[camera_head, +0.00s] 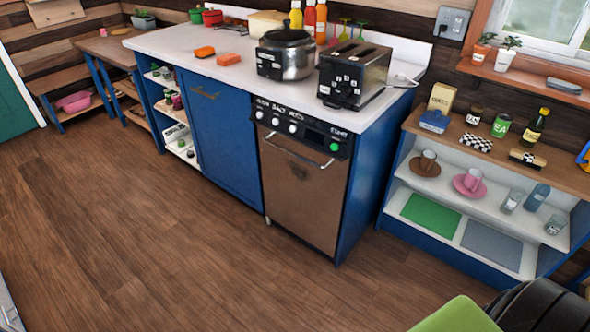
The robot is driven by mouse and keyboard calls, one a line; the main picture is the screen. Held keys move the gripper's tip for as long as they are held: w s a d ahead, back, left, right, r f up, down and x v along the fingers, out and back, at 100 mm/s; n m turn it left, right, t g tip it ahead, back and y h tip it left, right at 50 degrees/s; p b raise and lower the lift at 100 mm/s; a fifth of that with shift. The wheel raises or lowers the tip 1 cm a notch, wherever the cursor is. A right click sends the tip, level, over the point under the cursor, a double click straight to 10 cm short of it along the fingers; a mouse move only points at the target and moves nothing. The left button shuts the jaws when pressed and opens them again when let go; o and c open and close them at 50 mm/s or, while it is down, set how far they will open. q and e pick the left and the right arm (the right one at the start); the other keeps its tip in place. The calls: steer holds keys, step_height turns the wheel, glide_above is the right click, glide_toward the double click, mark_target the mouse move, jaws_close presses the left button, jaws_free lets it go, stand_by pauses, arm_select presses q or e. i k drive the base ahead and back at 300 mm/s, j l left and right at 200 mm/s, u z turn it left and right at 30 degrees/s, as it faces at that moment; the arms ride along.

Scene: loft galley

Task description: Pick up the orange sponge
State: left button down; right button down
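Two small orange blocks lie on the white countertop (180,42), left of the pressure cooker. One orange block (204,51) is farther left. The other, a slightly redder orange block (229,60), lies nearer the front edge. Both look sponge-like, but at this size I cannot tell for sure which is the orange sponge. They lie flat and apart from each other. Neither of my grippers shows in the head view, and nothing touches the blocks.
A pressure cooker (286,56) and a black toaster (352,78) stand right of the blocks. Red (212,18) and green (196,16) pots stand behind. An open shelf (405,178) is at right. A green object (458,316) intrudes at bottom right. The wooden floor is clear.

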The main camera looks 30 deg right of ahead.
mark_target(204, 53)
steer(key=i+l+u, duration=0.1)
steer(key=i, duration=0.35)
steer(key=i+l+u, duration=0.15)
steer(key=i, duration=0.25)
steer(key=l, duration=0.1)
